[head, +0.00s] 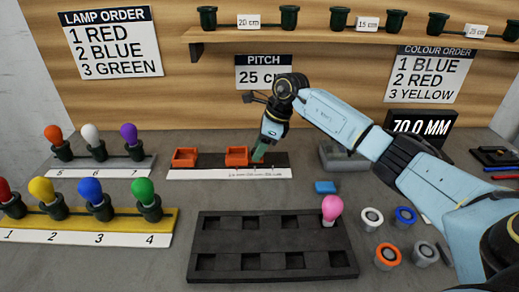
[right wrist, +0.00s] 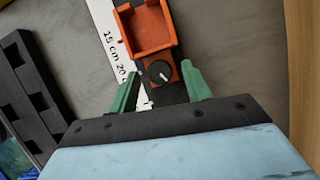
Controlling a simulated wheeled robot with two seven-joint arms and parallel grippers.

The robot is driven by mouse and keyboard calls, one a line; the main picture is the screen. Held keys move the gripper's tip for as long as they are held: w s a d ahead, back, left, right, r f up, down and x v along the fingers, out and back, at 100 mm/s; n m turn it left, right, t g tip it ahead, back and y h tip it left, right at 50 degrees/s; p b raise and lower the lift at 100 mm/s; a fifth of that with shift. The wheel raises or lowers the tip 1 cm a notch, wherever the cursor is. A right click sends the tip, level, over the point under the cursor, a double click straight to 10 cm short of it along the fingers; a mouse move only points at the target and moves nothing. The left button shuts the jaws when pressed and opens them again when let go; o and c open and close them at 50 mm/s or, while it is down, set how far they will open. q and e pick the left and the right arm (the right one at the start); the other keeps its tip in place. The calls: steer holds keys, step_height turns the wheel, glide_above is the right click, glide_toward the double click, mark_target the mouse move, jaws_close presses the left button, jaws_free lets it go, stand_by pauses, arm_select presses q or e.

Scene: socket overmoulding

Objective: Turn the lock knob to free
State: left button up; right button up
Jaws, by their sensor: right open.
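The lock knob (right wrist: 159,73) is a small round black knob with a white pointer line, set in the end of an orange carriage (right wrist: 146,30). In the right wrist view the pointer slants toward the lower right. My right gripper (right wrist: 160,88) is open, its green fingers on either side of the knob's end of the carriage. I cannot tell whether they touch it. In the head view the right gripper (head: 260,152) hides the knob at the right end of the right orange carriage (head: 236,155). My left gripper is not in view.
A second orange carriage (head: 185,157) sits left on the same dark rail, behind a white scale (head: 230,174). A dark socketed tray (head: 270,225) lies in front, with a pink bulb (head: 332,208). A grey box (head: 342,157) stands to the right.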

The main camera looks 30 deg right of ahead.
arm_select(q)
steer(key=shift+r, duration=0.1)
arm_select(e)
steer(key=shift+f, duration=0.15)
steer(key=shift+c, duration=0.3)
steer(key=c, duration=0.9)
steer(key=shift+c, duration=0.2)
